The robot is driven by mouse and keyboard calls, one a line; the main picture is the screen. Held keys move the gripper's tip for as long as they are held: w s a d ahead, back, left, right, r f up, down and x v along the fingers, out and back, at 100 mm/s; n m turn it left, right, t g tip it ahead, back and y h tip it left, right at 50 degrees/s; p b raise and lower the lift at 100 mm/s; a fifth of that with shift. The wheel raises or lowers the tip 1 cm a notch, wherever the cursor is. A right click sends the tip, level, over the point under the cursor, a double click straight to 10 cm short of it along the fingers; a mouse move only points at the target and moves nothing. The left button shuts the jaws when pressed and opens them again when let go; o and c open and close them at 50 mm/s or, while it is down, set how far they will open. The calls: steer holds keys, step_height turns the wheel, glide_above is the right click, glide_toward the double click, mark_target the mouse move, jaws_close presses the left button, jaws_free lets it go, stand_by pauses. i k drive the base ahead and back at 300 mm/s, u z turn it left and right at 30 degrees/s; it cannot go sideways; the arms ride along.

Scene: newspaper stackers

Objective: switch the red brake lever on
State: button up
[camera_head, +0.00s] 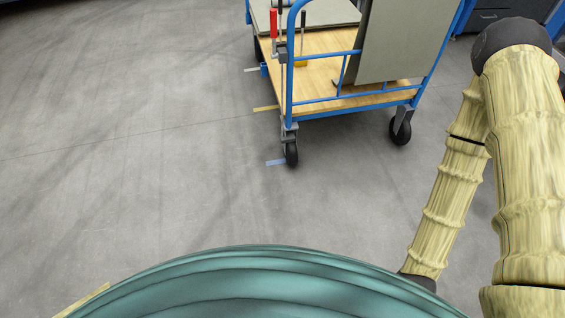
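A red lever handle (273,23) stands upright at the left front corner post of a blue-framed cart (290,85). It is near the top edge of the head view. A second, dark upright handle (303,20) is close to its right, beside the blue frame. My gripper does not show. Only links of my arm are in view at the right, well apart from the cart.
The cart has a wooden deck (330,75), grey panels (393,40) leaning on it, and black wheels (291,154). Short tape marks (265,108) lie on the floor by its left side. The grey floor (130,130) is clear to the left. Dark cabinets (488,20) stand at upper right.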

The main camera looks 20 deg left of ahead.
mark_target(273, 12)
steer(key=z, duration=0.05)
steer(key=k, duration=0.55)
steer(key=u, duration=0.9)
steer(key=i, duration=1.2)
steer(key=z, duration=0.5)
